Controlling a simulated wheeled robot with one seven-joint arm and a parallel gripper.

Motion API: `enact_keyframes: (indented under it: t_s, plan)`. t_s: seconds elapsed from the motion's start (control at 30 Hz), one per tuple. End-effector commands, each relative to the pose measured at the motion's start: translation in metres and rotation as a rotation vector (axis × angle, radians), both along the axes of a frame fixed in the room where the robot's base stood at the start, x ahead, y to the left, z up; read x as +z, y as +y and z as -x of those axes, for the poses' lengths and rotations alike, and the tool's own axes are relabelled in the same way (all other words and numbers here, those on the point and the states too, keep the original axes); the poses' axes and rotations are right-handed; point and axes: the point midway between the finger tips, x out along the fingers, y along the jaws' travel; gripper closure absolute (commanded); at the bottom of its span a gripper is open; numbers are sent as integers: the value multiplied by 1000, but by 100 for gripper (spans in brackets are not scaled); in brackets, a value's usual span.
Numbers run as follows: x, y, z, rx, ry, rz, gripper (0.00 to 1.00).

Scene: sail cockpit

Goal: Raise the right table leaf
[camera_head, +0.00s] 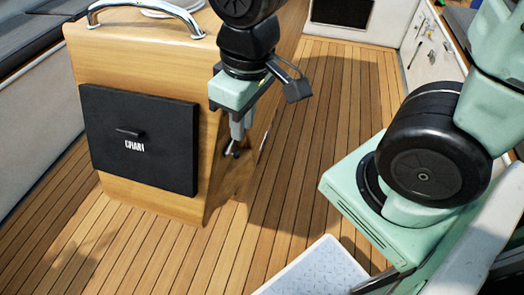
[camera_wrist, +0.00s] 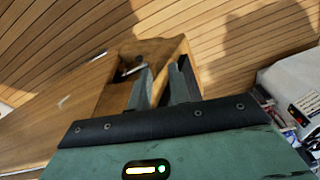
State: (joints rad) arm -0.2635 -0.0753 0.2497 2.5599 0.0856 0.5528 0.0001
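The wooden table body (camera_head: 150,52) stands at the left in the head view, with a black CHART panel on its front. A wooden panel that looks like the right leaf (camera_head: 233,182) hangs down along its right side; my arm hides part of it. My gripper (camera_head: 236,148) points down beside that right side. In the wrist view my gripper (camera_wrist: 161,73) shows two fingers apart, with wooden edges (camera_wrist: 190,73) close to the tips. A small metal piece (camera_wrist: 130,70) sits on the wood left of the fingers. I cannot tell whether the fingers touch the wood.
A curved metal handrail (camera_head: 145,12) is on the table top. Bare plank floor (camera_head: 300,150) lies right of the table. A white textured step (camera_head: 315,270) is at the bottom. A white box (camera_wrist: 290,90) shows at the right in the wrist view.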

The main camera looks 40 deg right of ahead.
Motion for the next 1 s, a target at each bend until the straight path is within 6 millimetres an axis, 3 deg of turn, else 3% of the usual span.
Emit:
enact_keyframes:
  t_s: [0.03,0.4,0.8,1.0]
  plan:
    - [-35,-9,-7,-35,-5,-2,81]
    - [-153,-76,-52,-269,-77,-8,81]
    - [-234,-135,-73,-437,-131,4,81]
    - [-249,-154,-88,-470,-17,8,81]
